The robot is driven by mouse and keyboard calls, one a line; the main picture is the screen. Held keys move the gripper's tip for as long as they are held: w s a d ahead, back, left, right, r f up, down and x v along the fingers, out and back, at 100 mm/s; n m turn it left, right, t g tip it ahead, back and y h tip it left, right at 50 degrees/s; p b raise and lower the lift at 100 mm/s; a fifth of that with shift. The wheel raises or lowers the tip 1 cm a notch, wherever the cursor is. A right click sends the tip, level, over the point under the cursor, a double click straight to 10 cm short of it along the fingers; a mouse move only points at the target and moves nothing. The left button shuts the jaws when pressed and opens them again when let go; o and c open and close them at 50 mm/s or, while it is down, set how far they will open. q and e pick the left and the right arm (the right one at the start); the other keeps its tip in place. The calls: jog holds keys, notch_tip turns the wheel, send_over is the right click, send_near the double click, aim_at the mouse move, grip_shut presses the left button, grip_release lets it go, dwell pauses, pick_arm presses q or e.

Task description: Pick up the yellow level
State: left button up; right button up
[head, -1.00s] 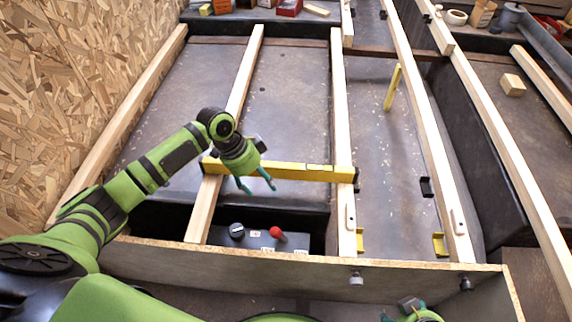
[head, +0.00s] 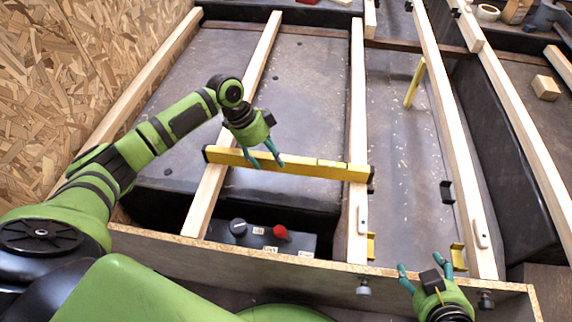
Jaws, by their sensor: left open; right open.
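The yellow level (head: 320,168) lies crosswise over two wooden battens, with dark caps at its ends. My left gripper (head: 266,164) is open with teal fingers pointing down, just above or at the level, left of its middle. I cannot tell whether the fingers straddle it or touch it. My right gripper (head: 424,268) is open and empty at the lower right, near the front board, well apart from the level.
Long wooden battens (head: 357,110) run front to back. A chipboard front edge (head: 250,258) crosses below. A dark box with a red knob (head: 280,232) sits low behind it. A yellow strip (head: 414,84) stands farther right. A wood block (head: 546,87) lies at right.

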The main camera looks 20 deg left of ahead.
pick_arm(q)
jog(key=b+x, duration=0.1)
jog(key=x, duration=0.2)
jog(key=shift+f, duration=0.25)
jog(key=shift+r, duration=0.1)
grip_shut()
pick_arm(e)
jog(key=w+a+r+t+y, duration=0.1)
jog(key=w+a+r+t, duration=0.1)
jog(key=w+r+t, duration=0.2)
notch_tip(320, 180, up, 2)
jog(key=shift+w+a+r+n+t+y, duration=0.2)
jog(key=shift+w+a+n+t+y, duration=0.1)
jog(key=shift+a, duration=0.1)
